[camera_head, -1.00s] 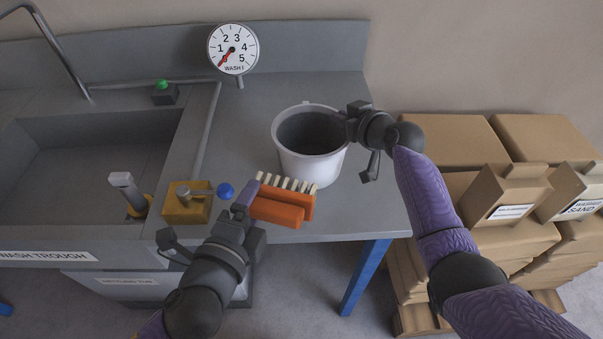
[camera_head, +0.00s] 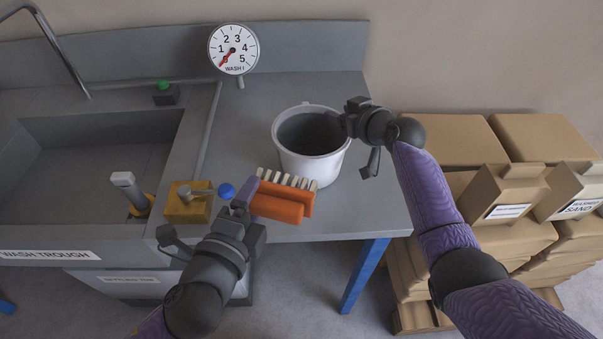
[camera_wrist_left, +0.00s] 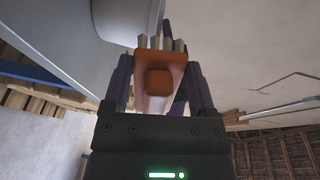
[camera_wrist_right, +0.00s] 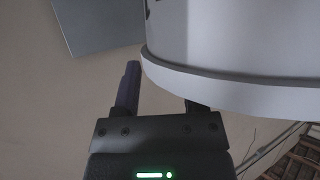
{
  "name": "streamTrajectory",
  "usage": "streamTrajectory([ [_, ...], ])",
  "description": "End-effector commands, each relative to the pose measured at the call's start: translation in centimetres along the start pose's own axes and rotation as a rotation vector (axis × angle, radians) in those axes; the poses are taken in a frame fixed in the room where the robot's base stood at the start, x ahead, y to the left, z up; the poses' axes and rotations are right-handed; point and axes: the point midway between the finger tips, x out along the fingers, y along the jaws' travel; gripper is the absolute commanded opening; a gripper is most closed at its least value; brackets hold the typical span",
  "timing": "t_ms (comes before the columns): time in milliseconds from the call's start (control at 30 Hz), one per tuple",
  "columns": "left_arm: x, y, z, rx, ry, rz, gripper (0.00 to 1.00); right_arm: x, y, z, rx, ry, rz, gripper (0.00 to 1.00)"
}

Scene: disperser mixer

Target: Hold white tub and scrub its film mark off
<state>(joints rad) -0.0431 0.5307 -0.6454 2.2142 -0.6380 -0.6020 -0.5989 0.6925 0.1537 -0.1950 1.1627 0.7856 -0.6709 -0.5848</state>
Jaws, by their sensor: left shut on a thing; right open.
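The white tub (camera_head: 312,168) stands upright on the grey bench, its dark inside open to me. My left gripper (camera_head: 243,198) is shut on an orange brush (camera_head: 279,207) with pale bristles, in front of the tub and apart from it. The brush (camera_wrist_left: 158,82) also fills the jaws in the left wrist view. My right gripper (camera_head: 343,123) is open at the tub's right rim. In the right wrist view the tub's rim (camera_wrist_right: 235,92) covers much of one finger; I see no clear contact. A small dark patch shows on the tub's wall there; I cannot tell whether it is the film mark.
A yellow block with a blue-knobbed lever (camera_head: 187,205) stands left of the brush. The wash trough (camera_head: 80,165) lies further left. A dial (camera_head: 234,50) stands behind. Cardboard boxes (camera_head: 460,145) are stacked right of the bench. The bench behind the tub is clear.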

Motion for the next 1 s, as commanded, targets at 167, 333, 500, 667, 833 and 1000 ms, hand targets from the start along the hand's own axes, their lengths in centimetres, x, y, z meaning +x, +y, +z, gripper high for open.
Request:
streamTrajectory([
  [167,0.0,0.0,0.0,0.0,0.0,-0.001,0.16,-0.3,0.0,0.0,-0.001,0.001,0.0,0.54],
  [333,0.0,0.0,0.0,0.0,0.0,-0.001,0.16,-3.2,0.0,0.1,-0.005,0.0,0.001,0.54],
  [500,0.0,0.0,0.0,0.0,0.0,-0.001,0.16,-7.7,0.1,0.2,-0.002,-0.002,0.002,0.54],
  [667,0.0,0.0,0.0,0.0,0.0,-0.001,0.16,-10.8,0.1,0.1,0.0,-0.003,0.002,0.54],
  [833,0.0,0.0,0.0,0.0,0.0,-0.001,0.16,-12.0,0.0,0.0,0.0,-0.001,0.0,0.54],
  [1000,0.0,0.0,0.0,0.0,0.0,-0.001,0.16,-12.0,0.0,0.0,0.0,0.0,0.0,0.54],
])
